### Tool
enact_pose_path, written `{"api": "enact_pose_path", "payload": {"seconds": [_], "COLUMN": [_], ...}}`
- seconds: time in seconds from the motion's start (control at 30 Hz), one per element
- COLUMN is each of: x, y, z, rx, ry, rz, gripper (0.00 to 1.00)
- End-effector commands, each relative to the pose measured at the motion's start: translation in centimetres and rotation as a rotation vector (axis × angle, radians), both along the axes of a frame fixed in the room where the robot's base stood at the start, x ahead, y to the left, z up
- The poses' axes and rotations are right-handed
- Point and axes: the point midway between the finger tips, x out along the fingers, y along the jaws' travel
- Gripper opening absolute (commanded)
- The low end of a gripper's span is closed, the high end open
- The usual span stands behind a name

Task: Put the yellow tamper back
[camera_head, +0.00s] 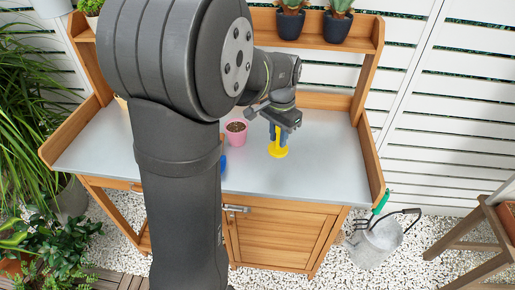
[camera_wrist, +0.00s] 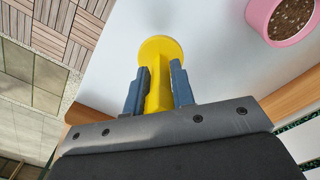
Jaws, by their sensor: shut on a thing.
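The yellow tamper (camera_head: 278,150) is upright over the grey bench top (camera_head: 310,170), right of the pink pot. My gripper (camera_head: 283,128) is shut on its handle from above. In the wrist view the tamper (camera_wrist: 158,80) stands between the two blue-grey fingers of my gripper (camera_wrist: 158,92), with its round yellow disc beyond the fingertips. I cannot tell whether the disc touches the bench top.
The pink pot (camera_head: 236,132), filled with brown material, stands just left of the tamper; it also shows in the wrist view (camera_wrist: 284,20). A blue thing (camera_head: 223,162) is partly hidden behind my arm. Wooden side walls edge the bench. The right part of the top is clear.

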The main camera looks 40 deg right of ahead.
Motion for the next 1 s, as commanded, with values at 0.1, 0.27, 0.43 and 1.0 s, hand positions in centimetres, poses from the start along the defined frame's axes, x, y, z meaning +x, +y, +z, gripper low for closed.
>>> {"api": "enact_pose_path", "payload": {"seconds": [0.1,0.27,0.43,1.0], "x": [3.0,6.1,7.7,7.9], "y": [0.6,1.2,1.5,1.5], "z": [-1.8,-3.7,-4.6,-8.7], "rx": [0.002,0.001,-0.001,-0.002], "ry": [0.001,0.001,0.0,-0.001], "rz": [0.007,0.006,0.003,0.002], "gripper": [0.0,0.0,0.0,0.0]}}
